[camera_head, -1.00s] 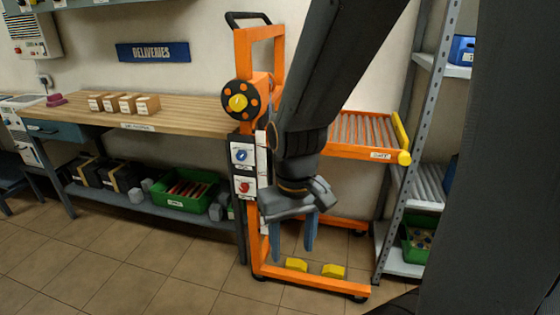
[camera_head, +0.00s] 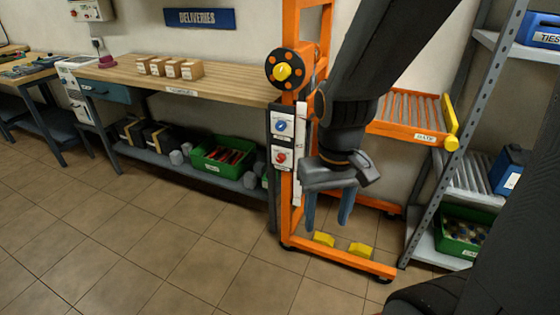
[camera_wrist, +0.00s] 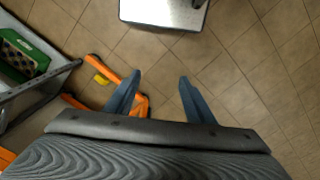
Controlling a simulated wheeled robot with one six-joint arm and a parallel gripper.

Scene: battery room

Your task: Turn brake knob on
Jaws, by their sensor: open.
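An orange lift trolley (camera_head: 291,215) stands by the bench. A dark panel on its post carries a blue knob (camera_head: 281,126) above a red knob (camera_head: 280,158), each on a white plate. Their labels are too small to read, so I cannot tell which is the brake knob. A black wheel with a yellow hub (camera_head: 283,72) sits above them. My gripper (camera_head: 328,215) is open and empty, pointing down, lower than the knobs and to their right in the head view. In the wrist view my gripper's fingers (camera_wrist: 160,80) are apart over floor; no knob shows there.
A wooden bench (camera_head: 225,88) with small boxes stands left of the trolley. An orange roller platform (camera_head: 408,115) is to its right, beside a grey metal shelf (camera_head: 470,120). Tiled floor in front is clear.

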